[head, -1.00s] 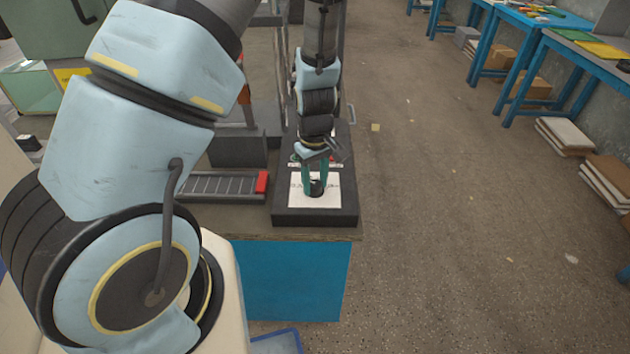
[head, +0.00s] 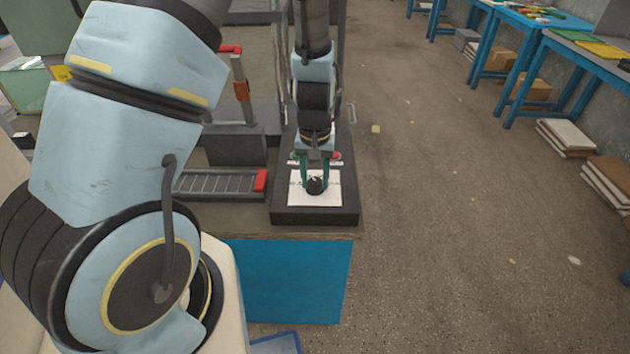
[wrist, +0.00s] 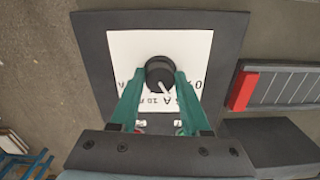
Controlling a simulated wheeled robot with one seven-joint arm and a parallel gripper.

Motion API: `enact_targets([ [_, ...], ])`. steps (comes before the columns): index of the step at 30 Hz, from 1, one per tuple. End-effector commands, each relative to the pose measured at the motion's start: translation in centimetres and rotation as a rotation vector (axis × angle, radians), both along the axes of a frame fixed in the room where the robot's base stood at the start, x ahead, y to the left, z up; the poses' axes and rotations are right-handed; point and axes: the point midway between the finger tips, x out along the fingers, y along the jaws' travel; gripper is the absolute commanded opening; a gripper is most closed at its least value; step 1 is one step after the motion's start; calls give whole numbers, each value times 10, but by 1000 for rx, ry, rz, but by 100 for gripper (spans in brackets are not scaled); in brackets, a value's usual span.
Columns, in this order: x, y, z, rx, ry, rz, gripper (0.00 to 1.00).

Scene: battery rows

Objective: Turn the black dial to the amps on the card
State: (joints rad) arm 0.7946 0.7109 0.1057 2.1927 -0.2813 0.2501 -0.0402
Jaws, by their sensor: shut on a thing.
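The black dial (head: 316,187) stands on a white printed plate (head: 297,200) set in a dark box (head: 300,217) near the bench's front edge. In the wrist view the dial (wrist: 160,75) shows a white pointer line slanting to the lower right. Printing with "A" and "10" is partly readable on the plate (wrist: 200,45); some of it is hidden by my fingers. My gripper (wrist: 161,78) has its green fingers on both sides of the dial, shut on it. In the head view my gripper (head: 316,181) comes down from behind the dial. I cannot identify a separate card.
A grey ribbed tray with a red end block (head: 261,181) lies left of the box; the block also shows in the wrist view (wrist: 243,91). Red and green parts (head: 336,156) sit behind the plate. Floor (head: 450,230) is open to the right.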

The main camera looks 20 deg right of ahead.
Motion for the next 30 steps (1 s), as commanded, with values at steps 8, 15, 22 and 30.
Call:
enact_targets([
  [8, 1, 0, -1, -1, -1, -261, 0],
  [15, 1, 0, 0, -1, -1, -486, 0],
  [22, 1, 0, 0, -1, -2, -672, 0],
  [30, 1, 0, 0, -1, -2, -817, 0],
])
